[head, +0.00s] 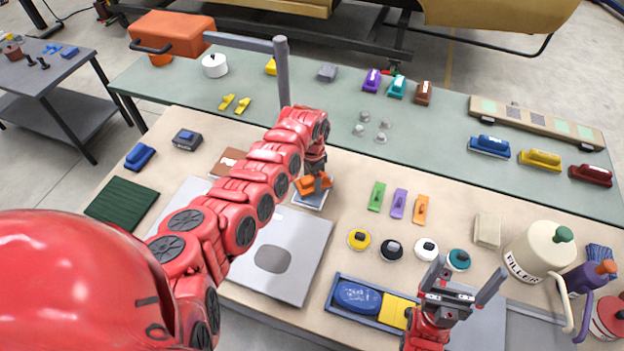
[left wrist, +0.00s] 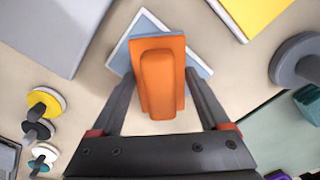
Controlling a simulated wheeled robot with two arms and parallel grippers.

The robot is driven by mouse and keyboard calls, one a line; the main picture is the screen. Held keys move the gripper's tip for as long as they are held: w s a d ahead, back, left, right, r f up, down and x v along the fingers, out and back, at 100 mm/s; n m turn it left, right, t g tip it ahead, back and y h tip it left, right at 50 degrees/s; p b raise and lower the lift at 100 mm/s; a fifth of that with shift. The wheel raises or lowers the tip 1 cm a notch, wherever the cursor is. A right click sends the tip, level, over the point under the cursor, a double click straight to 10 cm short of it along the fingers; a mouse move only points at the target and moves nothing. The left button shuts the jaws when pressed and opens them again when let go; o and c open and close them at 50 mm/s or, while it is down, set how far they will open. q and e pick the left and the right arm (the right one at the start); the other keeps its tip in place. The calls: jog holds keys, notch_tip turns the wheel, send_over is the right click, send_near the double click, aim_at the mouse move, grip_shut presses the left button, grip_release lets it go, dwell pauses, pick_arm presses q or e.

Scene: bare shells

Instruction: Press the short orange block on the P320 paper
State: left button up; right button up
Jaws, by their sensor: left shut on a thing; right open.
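My left gripper (head: 316,176) points down and is shut on the short orange block (head: 309,187). In the left wrist view the block (left wrist: 162,72) sits between the two fingers (left wrist: 160,95). Under it is a blue-grey sheet with a white border (head: 311,204), which also shows in the left wrist view (left wrist: 146,22). The block covers much of the sheet and lies turned relative to it. I cannot tell whether they touch, and no P320 marking is readable. My right gripper (head: 467,281) is open and empty at the front right.
A grey panel (head: 305,262) lies left of centre. Green (head: 377,196), purple (head: 398,204) and orange (head: 421,209) slim tools lie right of the sheet, with several round knobbed pads in front. A blue tray (head: 340,306) is at the front. A filler pot (head: 535,250) stands right.

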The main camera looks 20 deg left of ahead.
pick_arm(q)
jog(key=shift+r+p, duration=2.6)
jog(key=shift+r, duration=0.65)
jog(key=shift+f, duration=0.1)
jog(key=shift+s, duration=0.1)
